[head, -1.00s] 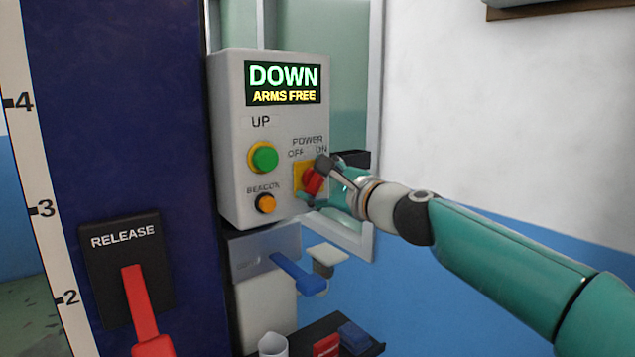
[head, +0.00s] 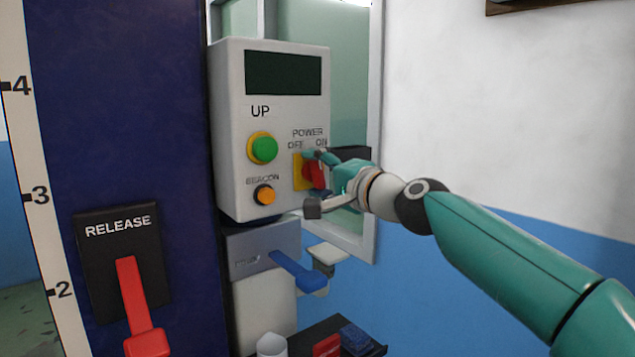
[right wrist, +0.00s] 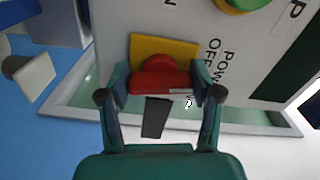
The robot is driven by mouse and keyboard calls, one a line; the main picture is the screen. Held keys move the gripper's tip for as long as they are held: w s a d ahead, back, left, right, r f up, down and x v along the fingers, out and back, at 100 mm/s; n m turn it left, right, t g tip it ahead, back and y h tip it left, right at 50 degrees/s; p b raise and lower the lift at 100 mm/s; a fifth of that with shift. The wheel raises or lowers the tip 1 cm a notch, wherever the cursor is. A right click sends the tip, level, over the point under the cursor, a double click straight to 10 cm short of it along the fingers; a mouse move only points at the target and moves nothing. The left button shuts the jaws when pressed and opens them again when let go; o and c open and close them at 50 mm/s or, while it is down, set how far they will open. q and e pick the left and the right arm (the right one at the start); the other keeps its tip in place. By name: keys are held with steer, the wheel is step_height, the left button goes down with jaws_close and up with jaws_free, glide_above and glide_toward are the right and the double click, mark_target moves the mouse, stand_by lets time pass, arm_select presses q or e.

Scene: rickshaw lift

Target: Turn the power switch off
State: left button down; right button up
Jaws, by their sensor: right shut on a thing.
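The power switch is a red knob (head: 315,176) on a yellow plate (head: 298,172), low on the right of the grey control box (head: 228,130). "POWER OFF ON" is printed above it. The box's display (head: 283,74) is dark. My right gripper (head: 318,181) is at the switch, one finger above the knob and one below. In the right wrist view the red knob (right wrist: 160,78) lies crosswise between the fingertips of my right gripper (right wrist: 163,84), which is shut on it. The gripper partly hides the plate and knob in the head view. My left gripper is not in view.
A green UP button (head: 264,149) and an orange BEACON button (head: 265,195) sit left of the switch. A red RELEASE lever (head: 133,300) stands at lower left. A blue lever (head: 297,269) and a dark shelf (head: 300,338) are below the box.

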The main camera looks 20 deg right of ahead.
steer(key=n+b, duration=0.1)
steer(key=n, duration=0.1)
steer(key=f+n+b, duration=0.1)
steer(key=n, duration=0.2)
steer(key=shift+w+a+f+n, duration=0.1)
steer(key=shift+a+n, duration=0.1)
steer(key=shift+n, duration=0.1)
stand_by(0.4)
steer(key=o, duration=1.2)
steer(key=shift+d, duration=0.15)
steer(key=shift+c, duration=0.2)
steer(key=shift+r, duration=0.25)
steer(key=shift+s+d+r, duration=0.1)
steer(key=shift+s+d, duration=0.15)
steer(key=shift+s, duration=0.3)
steer(key=v, duration=1.1)
